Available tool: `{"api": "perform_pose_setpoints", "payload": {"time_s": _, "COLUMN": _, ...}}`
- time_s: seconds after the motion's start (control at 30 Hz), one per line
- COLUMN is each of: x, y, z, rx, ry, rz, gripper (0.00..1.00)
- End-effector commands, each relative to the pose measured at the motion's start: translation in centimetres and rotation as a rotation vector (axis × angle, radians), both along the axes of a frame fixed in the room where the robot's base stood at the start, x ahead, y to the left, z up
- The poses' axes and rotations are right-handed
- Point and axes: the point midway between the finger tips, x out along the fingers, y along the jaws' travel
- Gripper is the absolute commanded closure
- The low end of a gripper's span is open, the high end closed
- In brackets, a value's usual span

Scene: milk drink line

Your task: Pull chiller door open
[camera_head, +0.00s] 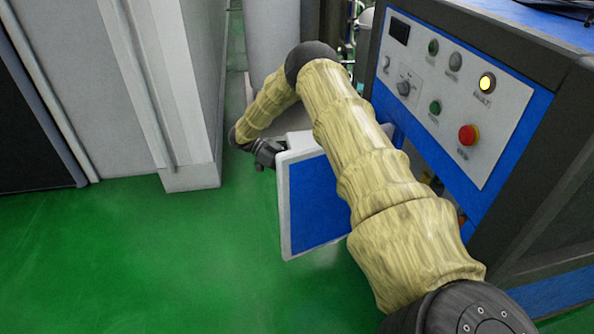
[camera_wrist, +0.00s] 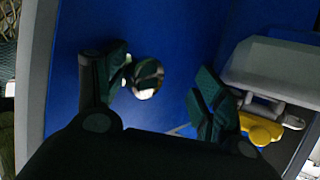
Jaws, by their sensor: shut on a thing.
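The chiller door (camera_head: 310,205) is a blue panel with a pale frame. It stands swung out from the blue and dark cabinet, with an opening partly hidden behind my arm. My gripper (camera_head: 273,155) is at the door's upper left edge, shut on the door. In the wrist view, a blue panel with a grey edge fills much of the picture, and the gripper (camera_wrist: 168,92) has its fingers spread around a small round shiny part (camera_wrist: 147,79). The exact contact is hard to make out there.
The cabinet's control panel (camera_head: 450,95) has several buttons, a lit yellow lamp and a red stop button. A pale wall unit (camera_head: 180,90) stands to the left. Green floor (camera_head: 150,260) is free in front. The wrist view shows a yellow part (camera_wrist: 260,130) at the right.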

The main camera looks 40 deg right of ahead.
Motion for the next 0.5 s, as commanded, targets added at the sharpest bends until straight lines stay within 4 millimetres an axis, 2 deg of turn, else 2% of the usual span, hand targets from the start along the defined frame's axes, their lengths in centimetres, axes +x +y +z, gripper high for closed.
{"api": "perform_pose_setpoints", "payload": {"time_s": 0.17, "x": 1.9, "y": 0.9, "z": 0.8, "rx": -0.002, "ry": -0.002, "rz": 0.001, "gripper": 0.39}}
{"api": "perform_pose_setpoints", "payload": {"time_s": 0.5, "x": 7.1, "y": 3.7, "z": 3.3, "rx": -0.002, "ry": -0.002, "rz": 0.001, "gripper": 0.39}}
